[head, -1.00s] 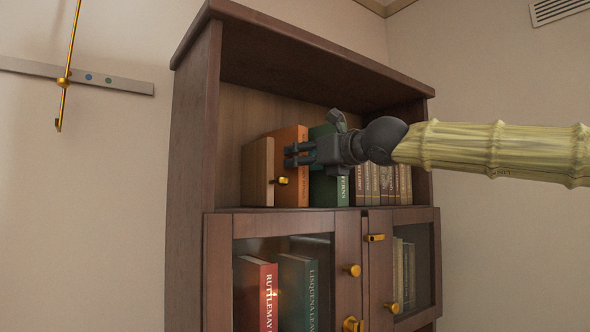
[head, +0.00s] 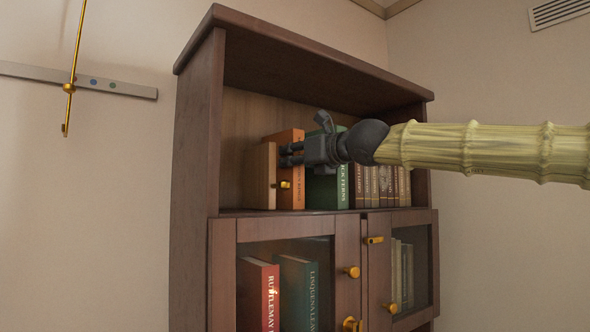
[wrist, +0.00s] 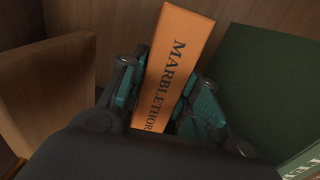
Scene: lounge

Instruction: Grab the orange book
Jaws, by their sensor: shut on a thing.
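The orange book (head: 298,190) stands upright on the open upper shelf of the dark wood bookcase, between a light wooden block with a gold knob and a green book. My gripper (head: 290,155) reaches in from the right and covers part of the book's spine. In the wrist view the orange book (wrist: 180,65), with dark lettering on its spine, sits between the two fingers of my gripper (wrist: 160,95). The fingers are shut on its sides. The lower end of the spine is hidden by the gripper body.
The wooden block (head: 261,175) stands close on the left. The green book (head: 328,190) is close on the right, with a row of brown books (head: 385,185) beyond. Glass-fronted cabinet doors (head: 285,228) with gold knobs are below. The bookcase's left side panel (head: 205,120) bounds the shelf.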

